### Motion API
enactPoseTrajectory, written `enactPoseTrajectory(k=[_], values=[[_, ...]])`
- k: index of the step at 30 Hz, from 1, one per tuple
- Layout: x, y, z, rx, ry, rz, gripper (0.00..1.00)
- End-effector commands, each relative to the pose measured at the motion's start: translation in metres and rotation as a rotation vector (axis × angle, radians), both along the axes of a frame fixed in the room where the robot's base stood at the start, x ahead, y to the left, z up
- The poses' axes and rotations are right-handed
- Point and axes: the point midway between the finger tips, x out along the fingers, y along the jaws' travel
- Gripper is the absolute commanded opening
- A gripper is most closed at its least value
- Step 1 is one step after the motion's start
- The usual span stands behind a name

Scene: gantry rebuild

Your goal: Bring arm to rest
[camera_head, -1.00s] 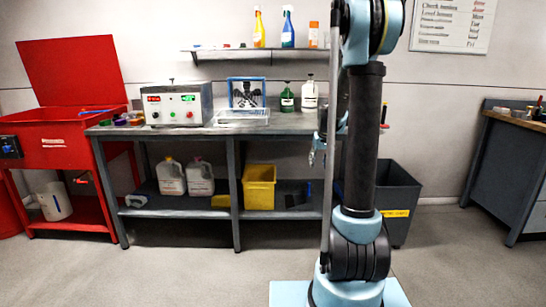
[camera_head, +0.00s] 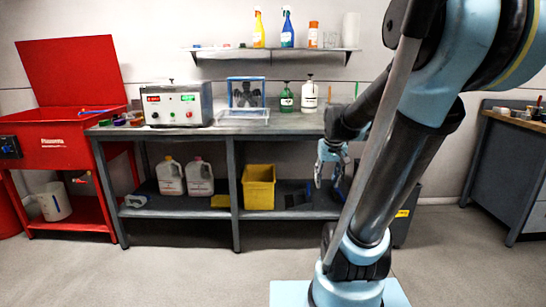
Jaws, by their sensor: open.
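My arm stands on its light blue base at the right of the head view and leans up to the right, its elbow large near the top right corner. My gripper (camera_head: 328,178) hangs fingers down in front of the right end of the workbench, at the height between benchtop and lower shelf. Its fingers are apart and nothing shows between them. Part of my forearm covers the bench's right end.
A grey workbench (camera_head: 205,131) carries a control box (camera_head: 172,104), a clear tray and bottles. A yellow bin (camera_head: 259,187) stands on its lower shelf. A red parts washer (camera_head: 60,140) is left, a second bench (camera_head: 505,165) right. The front floor is clear.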

Motion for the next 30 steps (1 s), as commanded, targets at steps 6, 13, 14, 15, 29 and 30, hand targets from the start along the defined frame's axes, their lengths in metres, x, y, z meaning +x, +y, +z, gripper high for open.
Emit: enactPoseTrajectory(k=[6, 13, 14, 15, 29, 30], values=[[-0.056, 0.002, -0.014, -0.004, 0.014, -0.009, 0.42], [-0.108, 0.002, -0.035, -0.008, 0.028, -0.021, 0.42], [-0.114, 0.002, -0.039, -0.009, 0.029, -0.022, 0.42], [-0.122, 0.002, -0.043, -0.009, 0.032, -0.023, 0.42], [-0.169, 0.003, -0.075, -0.014, 0.047, -0.037, 0.42], [-0.169, 0.003, -0.075, -0.014, 0.047, -0.037, 0.42]])
